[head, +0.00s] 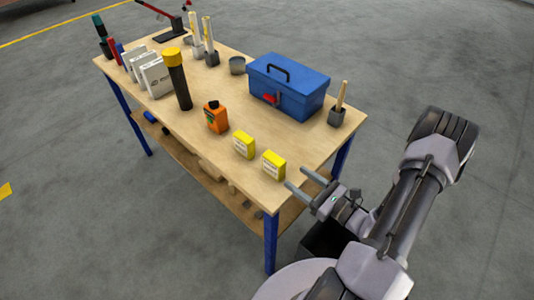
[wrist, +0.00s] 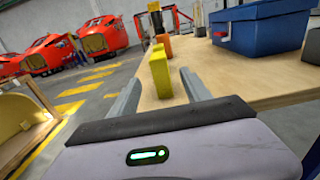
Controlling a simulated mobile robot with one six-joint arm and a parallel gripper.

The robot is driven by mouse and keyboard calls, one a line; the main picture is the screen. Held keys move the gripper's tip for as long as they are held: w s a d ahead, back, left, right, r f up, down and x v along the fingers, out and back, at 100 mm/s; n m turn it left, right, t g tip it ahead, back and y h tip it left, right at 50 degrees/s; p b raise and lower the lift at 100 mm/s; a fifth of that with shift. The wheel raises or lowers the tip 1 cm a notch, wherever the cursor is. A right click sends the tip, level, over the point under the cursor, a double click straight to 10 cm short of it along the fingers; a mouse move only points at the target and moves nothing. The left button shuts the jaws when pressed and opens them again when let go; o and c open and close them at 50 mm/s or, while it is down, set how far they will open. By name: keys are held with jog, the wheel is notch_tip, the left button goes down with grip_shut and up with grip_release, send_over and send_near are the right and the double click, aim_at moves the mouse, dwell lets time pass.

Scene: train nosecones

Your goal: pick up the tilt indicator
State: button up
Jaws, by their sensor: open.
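No thing in view is clearly marked as the tilt indicator. Two small yellow boxes with pale labels stand upright near the table's front edge: a nearer one (head: 274,165) and one farther left (head: 243,145). In the wrist view the nearer yellow box (wrist: 160,75) appears between the fingertips, beyond them. My gripper (head: 297,177) is open and empty, just right of the nearer box at the table's near corner. Its two fingers (wrist: 159,82) point toward the box and appear apart from it.
The wooden table (head: 215,155) also holds an orange bottle (head: 215,117), a black cylinder with a yellow cap (head: 179,80), a blue toolbox (head: 288,86), a grey cup with a wooden handle (head: 337,112), and white boxes (head: 155,78). Bare tabletop lies between toolbox and yellow boxes.

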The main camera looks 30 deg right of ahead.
aim_at(282, 170)
jog(key=b+x, duration=0.1)
jog(key=x, duration=0.6)
jog(key=shift+w+a+f, duration=0.15)
jog(key=shift+w+a, duration=0.05)
jog(key=shift+a, duration=0.1)
jog(key=b+x, duration=0.1)
jog(key=x, duration=0.5)
jog(key=shift+d+b, duration=0.2)
jog(key=shift+b, duration=0.1)
grip_shut()
